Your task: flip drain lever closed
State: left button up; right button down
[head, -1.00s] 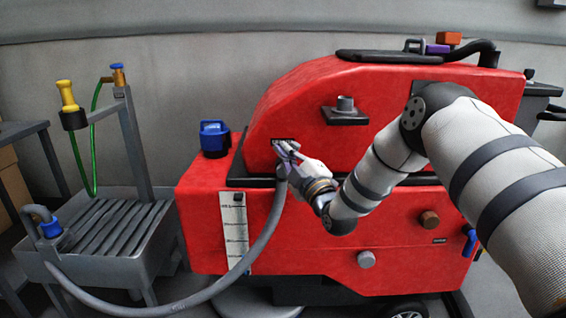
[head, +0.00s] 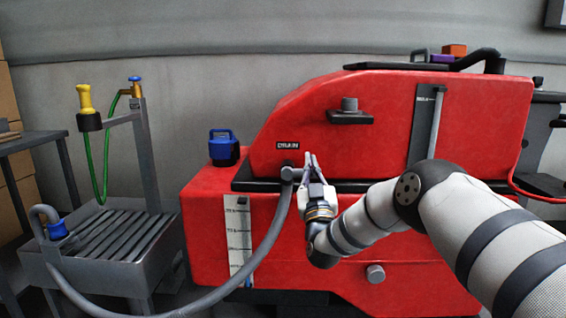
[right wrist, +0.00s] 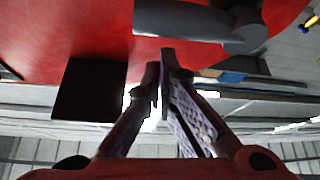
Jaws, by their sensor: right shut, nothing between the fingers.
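The red scrubber tank (head: 390,110) bears a small dark label reading roughly "DRAIN" (head: 288,146). Just below the label is a grey elbow fitting (head: 290,173), with a grey hose (head: 268,238) curving down from it. I cannot tell a separate drain lever from this fitting. My right gripper (head: 312,158) is shut and empty, just right of the fitting and apart from it, in front of the red body. In the right wrist view, its fingertips (right wrist: 167,56) are together, and a grey cylindrical part (right wrist: 185,18) lies beyond them. My left gripper is not in view.
A grey slatted basin (head: 110,240) stands at the left, with a yellow nozzle (head: 86,100) and green hose. A blue cap (head: 223,148) sits on the tank's left shoulder. A grey upright bar on a plate (head: 432,125) is at the right, behind my arm. A round knob (head: 375,273) protrudes low.

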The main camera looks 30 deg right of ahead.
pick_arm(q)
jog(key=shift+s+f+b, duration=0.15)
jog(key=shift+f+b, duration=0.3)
pick_arm(e)
jog(key=shift+s+d+f+m+g+h, duration=0.1)
jog(key=shift+f+m+g+h, duration=0.2)
jog(key=shift+m+h, duration=0.45)
jog(key=shift+d+f+m+g+h, duration=0.1)
jog(key=shift+f+m+g+h, duration=0.2)
jog(key=shift+m, duration=0.75)
jog(key=shift+m, duration=0.3)
jog(key=shift+h, duration=0.25)
